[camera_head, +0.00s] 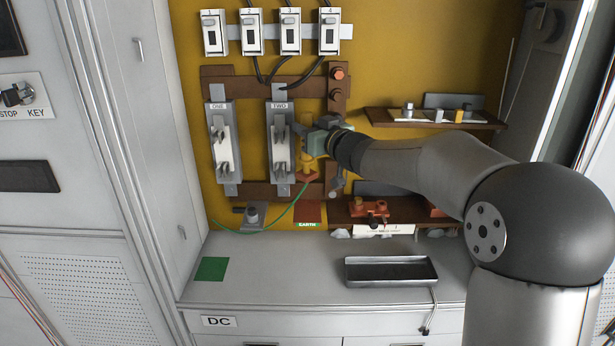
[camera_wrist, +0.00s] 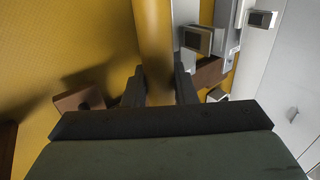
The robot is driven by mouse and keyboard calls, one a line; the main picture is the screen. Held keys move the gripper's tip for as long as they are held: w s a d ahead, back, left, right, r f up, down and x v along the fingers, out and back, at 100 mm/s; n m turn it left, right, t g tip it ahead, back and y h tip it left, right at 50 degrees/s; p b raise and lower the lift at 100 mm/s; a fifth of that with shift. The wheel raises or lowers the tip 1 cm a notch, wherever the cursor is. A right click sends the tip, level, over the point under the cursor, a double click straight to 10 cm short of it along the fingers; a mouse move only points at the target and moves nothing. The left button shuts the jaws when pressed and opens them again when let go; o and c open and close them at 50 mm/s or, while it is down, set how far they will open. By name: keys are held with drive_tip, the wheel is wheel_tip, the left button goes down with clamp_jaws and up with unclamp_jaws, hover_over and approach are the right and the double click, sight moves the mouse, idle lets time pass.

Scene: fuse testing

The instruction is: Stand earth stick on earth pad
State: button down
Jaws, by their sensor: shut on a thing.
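My gripper (camera_head: 308,142) is shut on a yellow stick (camera_head: 305,160), which I take for the earth stick. It stands roughly upright just right of the fuse holder marked TWO. In the wrist view the stick (camera_wrist: 155,40) runs up between the two dark fingers (camera_wrist: 160,90). A green cable (camera_head: 285,210) curves from near the stick's lower end down to the left. A reddish-brown plate (camera_head: 308,212) with a green EARTH label lies below the stick and apart from it. A green square (camera_head: 211,268) lies flat on the bench at the left. The stick's lower tip is hard to make out.
Fuse holders ONE (camera_head: 224,150) and TWO (camera_head: 281,140) stand left of the stick. A shelf (camera_head: 440,122) with small parts is at the right, and a lower shelf (camera_head: 340,212) holds a red device. A dark tray (camera_head: 391,270) sits on the bench (camera_head: 290,270), whose middle is clear.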

sight(309, 167)
wheel_tip(309, 167, down, 10)
idle(0.5)
drive_tip(key=shift+f+b, duration=0.15)
drive_tip(key=shift+b, duration=0.2)
drive_tip(key=c, duration=1.2)
unclamp_jaws()
